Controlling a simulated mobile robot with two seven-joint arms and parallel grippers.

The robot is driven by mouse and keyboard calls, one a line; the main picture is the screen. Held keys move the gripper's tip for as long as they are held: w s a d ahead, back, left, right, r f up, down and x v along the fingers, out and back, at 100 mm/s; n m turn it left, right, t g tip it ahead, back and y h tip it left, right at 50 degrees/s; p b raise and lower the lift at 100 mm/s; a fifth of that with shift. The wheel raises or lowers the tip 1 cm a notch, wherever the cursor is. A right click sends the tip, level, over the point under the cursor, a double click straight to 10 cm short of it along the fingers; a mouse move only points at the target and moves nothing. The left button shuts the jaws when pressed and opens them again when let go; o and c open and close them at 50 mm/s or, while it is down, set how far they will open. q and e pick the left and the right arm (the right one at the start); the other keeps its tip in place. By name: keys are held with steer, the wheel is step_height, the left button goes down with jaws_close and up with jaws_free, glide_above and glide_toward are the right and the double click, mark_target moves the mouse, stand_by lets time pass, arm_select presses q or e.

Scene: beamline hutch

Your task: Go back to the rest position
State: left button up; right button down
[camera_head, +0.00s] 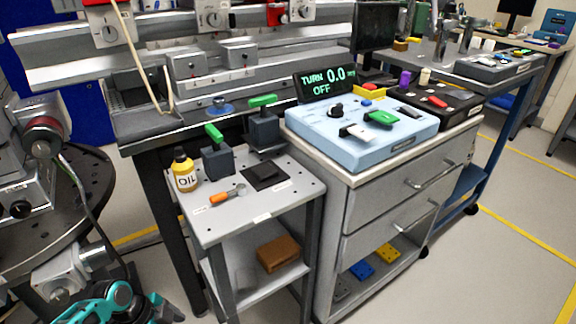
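A teal and black part at the bottom left edge looks like a piece of my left arm, cut off by the frame. I make out no fingertips of my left gripper. My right arm and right gripper do not show. No gripper touches the small grey cart (220,230) or the things on it. On that cart stand a yellow oil bottle (185,170) and two dark blocks with green handles, the nearer one (217,160) and the farther one (263,130). An orange-handled tool (221,198) and a flat black plate (265,175) lie in front of them.
A light blue control box (360,137) sits on a drawer cabinet (395,195), with a display (326,82) reading "TURN 0.0 OFF". A brown block (278,253) lies on the cart's lower shelf. A round dark table (60,225) stands at left. The floor at right is clear.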

arm_select(q)
steer(key=s+d+r+n+t, duration=0.3)
steer(key=d+r+n+t, duration=0.15)
steer(key=d, duration=0.25)
steer(key=s+d+r+n+t, duration=0.3)
steer(key=d+n, duration=0.2)
steer(key=d, duration=0.1)
steer(key=s+a+r+n+t+y+p, duration=0.1)
steer(key=a+r+n+p, duration=0.1)
steer(key=r+p, duration=0.7)
steer(key=s+a+r+n+t+y+p, duration=0.1)
steer(key=s+a+r+p, duration=0.1)
steer(key=r+p, duration=0.8)
steer(key=shift+a+n+y, duration=0.3)
steer(key=shift+a+n, duration=0.05)
steer(key=shift+a, duration=0.05)
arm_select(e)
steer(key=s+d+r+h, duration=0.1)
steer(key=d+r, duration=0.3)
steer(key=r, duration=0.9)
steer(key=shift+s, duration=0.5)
arm_select(q)
steer(key=shift+t, duration=0.25)
